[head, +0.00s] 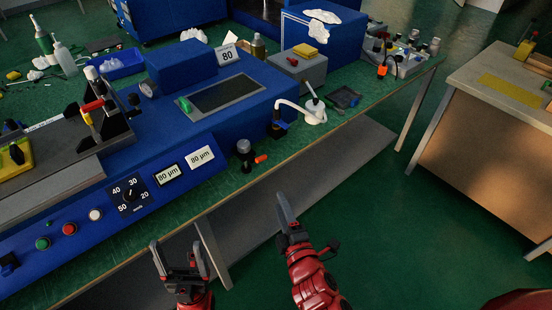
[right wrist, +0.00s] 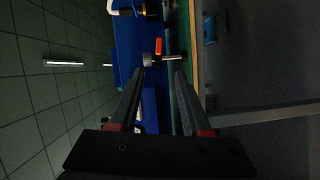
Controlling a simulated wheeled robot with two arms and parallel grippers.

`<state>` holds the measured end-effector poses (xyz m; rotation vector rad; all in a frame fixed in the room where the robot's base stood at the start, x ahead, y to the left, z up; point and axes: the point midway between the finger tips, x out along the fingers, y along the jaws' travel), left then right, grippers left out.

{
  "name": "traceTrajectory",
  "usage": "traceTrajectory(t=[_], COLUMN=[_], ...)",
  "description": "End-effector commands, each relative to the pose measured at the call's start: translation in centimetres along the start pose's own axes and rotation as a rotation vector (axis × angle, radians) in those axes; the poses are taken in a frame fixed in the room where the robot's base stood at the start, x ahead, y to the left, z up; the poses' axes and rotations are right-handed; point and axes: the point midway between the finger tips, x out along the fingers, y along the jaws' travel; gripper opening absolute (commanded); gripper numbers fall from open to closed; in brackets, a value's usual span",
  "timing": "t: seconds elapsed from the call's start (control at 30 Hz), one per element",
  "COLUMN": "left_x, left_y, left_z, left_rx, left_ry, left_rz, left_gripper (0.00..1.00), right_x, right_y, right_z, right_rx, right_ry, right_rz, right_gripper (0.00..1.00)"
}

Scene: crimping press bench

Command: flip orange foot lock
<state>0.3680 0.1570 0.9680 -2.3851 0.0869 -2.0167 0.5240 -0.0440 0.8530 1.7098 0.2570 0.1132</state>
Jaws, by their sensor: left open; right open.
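A small orange lever (head: 261,158), which looks like the foot lock, sticks out at the base of a dark post with a grey knob (head: 244,147) near the bench's front edge. In the right wrist view the orange lever (right wrist: 158,46) shows beyond the fingertips, beside the grey knob (right wrist: 147,60). My right gripper (head: 288,215) is open and empty, in front of the bench edge, apart from the lever. My left gripper (head: 180,257) is open and empty, lower left, in front of the bench.
A blue press with dial (head: 129,195) and displays fills the bench's left side. A white curved-neck item (head: 314,112) stands right of the post. Another orange-marked item (head: 382,70) is farther back. A side table (head: 500,140) stands right. Floor between is clear.

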Motion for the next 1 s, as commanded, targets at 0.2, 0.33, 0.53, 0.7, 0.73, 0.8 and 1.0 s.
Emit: traceTrajectory(t=[0.2,0.33,0.53,0.7,0.73,0.8,1.0], left_x=[0.8,1.4,2.0,2.5,2.6,2.7,2.9], left_y=[-0.1,-0.1,-0.1,-0.1,-0.1,-0.1,-0.1], left_z=[-0.1,-0.2,-0.3,-0.4,-0.4,-0.4,-0.5], left_rx=[0.0,0.0,0.0,0.0,0.0,0.0,0.0], left_ry=[0.0,0.0,0.0,0.0,0.0,0.0,0.0], left_rz=[0.0,0.0,0.0,0.0,0.0,0.0,0.0], left_gripper=[0.79,0.79,0.79,0.79,0.79,0.79,0.79], right_x=[3.3,6.0,10.2,13.4,13.9,14.9,16.6], right_y=[0.4,0.5,0.6,0.4,0.5,0.4,0.3], right_z=[-0.1,-0.2,-0.2,-0.2,-0.2,-0.2,-0.2], right_rx=[0.002,0.002,0.004,0.005,0.005,0.004,0.004], right_ry=[0.003,0.003,0.005,0.002,0.003,0.005,0.004], right_rz=[0.004,0.004,0.006,0.003,0.004,0.005,0.004], right_gripper=[0.47,0.47,0.47,0.47,0.47,0.47,0.47])
